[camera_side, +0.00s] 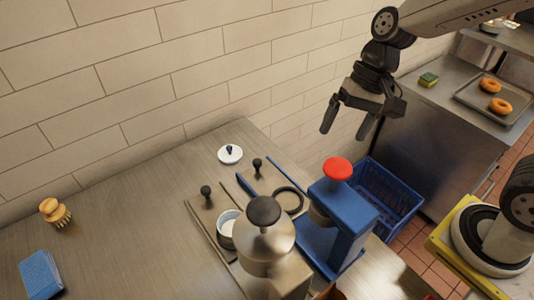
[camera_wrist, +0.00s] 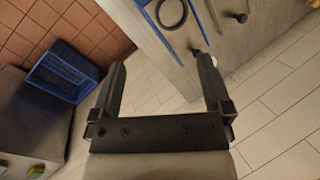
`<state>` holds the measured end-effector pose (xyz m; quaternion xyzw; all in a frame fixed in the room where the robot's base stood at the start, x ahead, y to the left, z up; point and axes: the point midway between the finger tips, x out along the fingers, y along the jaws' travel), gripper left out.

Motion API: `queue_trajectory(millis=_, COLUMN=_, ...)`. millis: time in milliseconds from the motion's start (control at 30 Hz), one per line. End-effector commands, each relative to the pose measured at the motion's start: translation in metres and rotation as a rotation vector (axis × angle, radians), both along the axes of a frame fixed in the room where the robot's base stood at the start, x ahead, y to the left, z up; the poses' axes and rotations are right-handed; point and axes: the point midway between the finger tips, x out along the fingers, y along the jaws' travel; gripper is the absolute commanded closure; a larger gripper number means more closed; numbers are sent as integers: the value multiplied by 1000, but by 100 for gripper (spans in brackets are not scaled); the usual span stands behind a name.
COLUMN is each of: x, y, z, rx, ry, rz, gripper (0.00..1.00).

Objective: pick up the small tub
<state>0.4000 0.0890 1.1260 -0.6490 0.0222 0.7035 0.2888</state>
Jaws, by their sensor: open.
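The small tub seems to be the whitish round open container (camera_side: 228,226) on the steel counter in the side view. It is partly hidden behind a steel vessel with a dark knob (camera_side: 264,212). I cannot make the tub out in the wrist view. My gripper (camera_side: 347,122) hangs in the air above and beyond the counter's right end, up and right of the tub and well apart from it. Its two fingers are spread with nothing between them, as the wrist view also shows (camera_wrist: 160,68).
A blue press-like device with a red knob (camera_side: 338,169) stands right of the vessel. A white lid (camera_side: 230,155) lies behind the tub. A blue crate (camera_side: 385,196) sits below the counter's right end.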

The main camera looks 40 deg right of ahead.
Motion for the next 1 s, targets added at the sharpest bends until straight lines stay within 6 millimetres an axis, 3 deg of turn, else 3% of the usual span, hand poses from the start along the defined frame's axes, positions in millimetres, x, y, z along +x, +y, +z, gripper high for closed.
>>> queue_trajectory(millis=500, x=29, y=113, z=7, rx=482, ry=514, rz=-458, gripper=0)
queue_trajectory(millis=833, x=55, y=157, z=16, rx=695, ry=787, rz=-659, gripper=0)
queue_trajectory(millis=1000, x=53, y=155, z=-25, rx=687, ry=781, rz=-657, gripper=0)
